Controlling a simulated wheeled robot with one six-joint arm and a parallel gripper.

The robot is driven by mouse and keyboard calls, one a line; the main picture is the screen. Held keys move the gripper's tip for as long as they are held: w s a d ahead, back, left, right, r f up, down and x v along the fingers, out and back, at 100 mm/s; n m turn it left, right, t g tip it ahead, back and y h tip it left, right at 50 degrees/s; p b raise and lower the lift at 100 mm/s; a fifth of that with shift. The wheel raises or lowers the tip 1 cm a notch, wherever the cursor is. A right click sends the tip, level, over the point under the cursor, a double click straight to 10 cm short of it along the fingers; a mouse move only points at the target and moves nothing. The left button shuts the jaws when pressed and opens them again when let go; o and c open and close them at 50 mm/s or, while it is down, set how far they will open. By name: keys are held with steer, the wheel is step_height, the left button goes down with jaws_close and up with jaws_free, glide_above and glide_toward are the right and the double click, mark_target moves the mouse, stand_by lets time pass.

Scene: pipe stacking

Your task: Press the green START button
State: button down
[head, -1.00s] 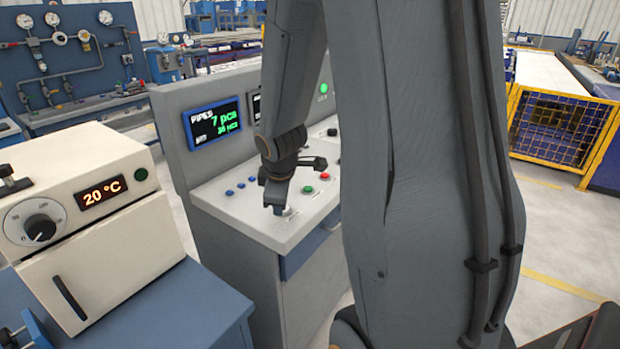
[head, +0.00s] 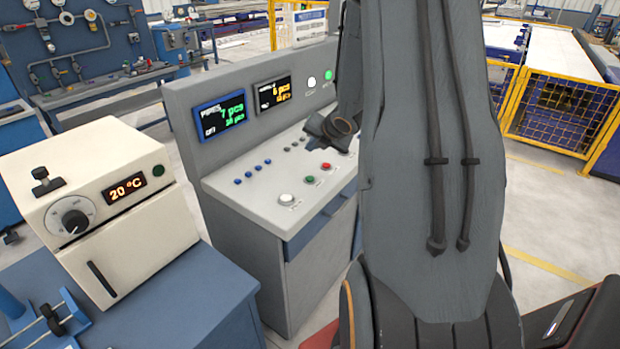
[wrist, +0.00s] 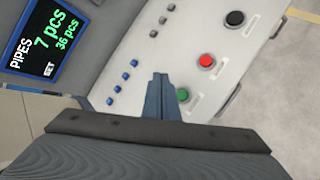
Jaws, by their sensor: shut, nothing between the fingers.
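The green button (head: 310,180) sits on the sloped top of the grey control console (head: 240,200), between a white button (head: 287,200) and a red button (head: 326,166). In the wrist view the green button (wrist: 183,96) shows just right of my gripper (wrist: 161,78), partly behind the fingers. My gripper's fingers are shut with nothing between them. In the head view my wrist is above and behind the red and green buttons; the fingertips are hard to make out there. I cannot tell the fingertips' height over the panel.
A black button (wrist: 235,18) and several small blue buttons (wrist: 123,76) are also on the panel. The upright back holds a PIPES display (head: 221,115) and a second display (head: 273,92). A cream oven (head: 105,205) on a blue bench stands at left.

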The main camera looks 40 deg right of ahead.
steer(key=shift+f, duration=0.1)
steer(key=b, duration=0.6)
glide_above(312, 180)
step_height(312, 180, down, 7)
steer(key=shift+f, duration=0.1)
steer(key=shift+f+b, duration=0.55)
steer(key=shift+f, duration=0.1)
steer(key=shift+f, duration=0.2)
stand_by(1.1)
steer(key=shift+f+b, duration=0.3)
steer(key=shift+b, duration=0.3)
steer(key=shift+f+b, duration=0.35)
steer(key=shift+b, duration=0.05)
stand_by(0.5)
steer(key=shift+r, duration=0.15)
steer(key=shift+r+p, duration=0.55)
steer(key=shift+r, duration=0.15)
